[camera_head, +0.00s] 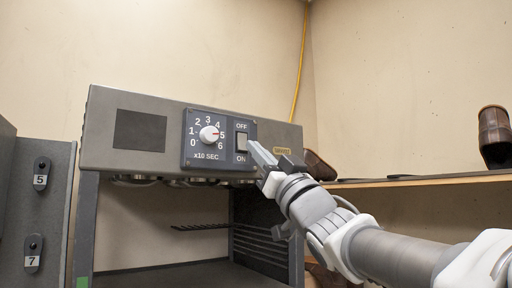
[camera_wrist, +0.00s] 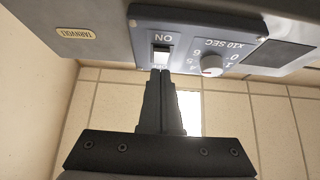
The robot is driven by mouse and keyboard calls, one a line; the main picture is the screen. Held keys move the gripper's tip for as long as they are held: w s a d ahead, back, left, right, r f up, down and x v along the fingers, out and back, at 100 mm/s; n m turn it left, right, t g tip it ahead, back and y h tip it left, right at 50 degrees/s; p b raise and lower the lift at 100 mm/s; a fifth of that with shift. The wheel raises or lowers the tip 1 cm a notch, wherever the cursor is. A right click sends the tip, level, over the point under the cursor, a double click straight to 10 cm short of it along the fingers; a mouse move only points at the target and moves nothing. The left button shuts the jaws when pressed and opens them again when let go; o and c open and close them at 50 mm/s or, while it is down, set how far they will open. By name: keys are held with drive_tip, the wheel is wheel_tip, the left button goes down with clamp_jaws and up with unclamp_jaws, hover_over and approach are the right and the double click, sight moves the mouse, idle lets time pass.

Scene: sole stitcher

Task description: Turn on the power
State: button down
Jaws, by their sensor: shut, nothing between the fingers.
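The power switch (camera_head: 241,142) is a light rocker on the dark control panel (camera_head: 188,151) of a grey machine, with OFF above it and ON below. It also shows in the wrist view (camera_wrist: 161,57), which is upside down, with ON above it in the picture. My gripper (camera_head: 252,147) is shut and empty, its tips just right of the switch in the head view. In the wrist view my closed fingertips (camera_wrist: 161,71) are at the OFF end of the switch. I cannot tell whether they touch it. Which way the rocker is tilted is unclear.
A white timer dial (camera_head: 209,134) sits left of the switch on the same panel. A wooden shelf (camera_head: 437,181) with a brown shoe (camera_head: 494,137) is at the right. A yellow cable (camera_head: 300,62) hangs on the wall.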

drive_tip(key=shift+w+a+f, duration=0.1)
drive_tip(key=shift+w+a, duration=0.4)
drive_tip(key=shift+w, duration=0.25)
drive_tip(key=shift+w+a+f+b, duration=0.3)
drive_tip(key=shift+f+b, duration=0.1)
drive_tip(key=shift+b, duration=0.2)
drive_tip(key=shift+d+r+p, duration=0.1)
drive_tip(key=shift+r+p, duration=0.2)
drive_tip(key=shift+s+f, duration=0.1)
